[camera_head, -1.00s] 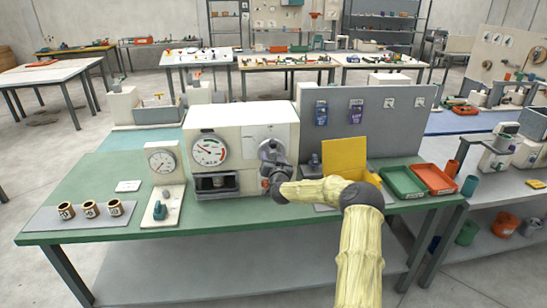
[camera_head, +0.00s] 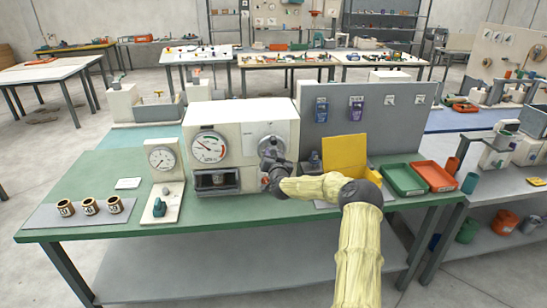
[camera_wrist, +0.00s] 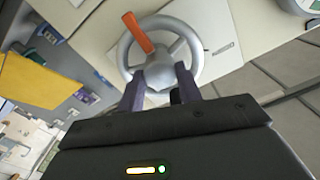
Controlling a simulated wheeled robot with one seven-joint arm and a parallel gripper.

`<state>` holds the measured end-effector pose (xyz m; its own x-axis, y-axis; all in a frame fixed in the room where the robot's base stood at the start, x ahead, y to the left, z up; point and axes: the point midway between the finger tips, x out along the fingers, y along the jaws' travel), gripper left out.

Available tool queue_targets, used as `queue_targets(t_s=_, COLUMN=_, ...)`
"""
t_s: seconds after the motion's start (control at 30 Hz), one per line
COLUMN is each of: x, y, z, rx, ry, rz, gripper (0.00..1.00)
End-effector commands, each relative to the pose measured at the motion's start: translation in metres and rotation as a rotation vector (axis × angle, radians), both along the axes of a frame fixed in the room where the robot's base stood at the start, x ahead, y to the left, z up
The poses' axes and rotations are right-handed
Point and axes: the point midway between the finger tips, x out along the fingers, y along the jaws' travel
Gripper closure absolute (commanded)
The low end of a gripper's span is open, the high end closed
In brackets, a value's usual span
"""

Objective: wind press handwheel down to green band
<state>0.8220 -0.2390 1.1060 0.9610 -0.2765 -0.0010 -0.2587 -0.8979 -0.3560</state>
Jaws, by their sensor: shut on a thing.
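The press (camera_head: 243,125) is a white box on the green bench with a round dial (camera_head: 208,147) on its front. The dial has coloured marks at its right side; its needle points to the upper left, and the band is too small to read surely. A dark window (camera_head: 216,180) sits below the dial. The grey handwheel (camera_wrist: 196,40) has an orange handle (camera_wrist: 138,32) in the wrist view. My gripper (camera_wrist: 160,82) has its two fingers on the handwheel near the hub, shut on it. In the head view my gripper (camera_head: 268,160) partly hides the wheel.
A small gauge stand (camera_head: 162,158) is left of the press, with several brass rings (camera_head: 90,207) on a grey plate. A grey panel (camera_head: 385,115) rises behind.

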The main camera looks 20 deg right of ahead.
Motion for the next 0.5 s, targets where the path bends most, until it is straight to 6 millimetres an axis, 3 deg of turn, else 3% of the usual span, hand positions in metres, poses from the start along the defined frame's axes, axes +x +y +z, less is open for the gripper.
queue_targets(t_s=0.5, x=-0.0001, y=-0.0008, z=-0.0037, rx=0.302, ry=-0.092, rz=-0.001, gripper=0.88)
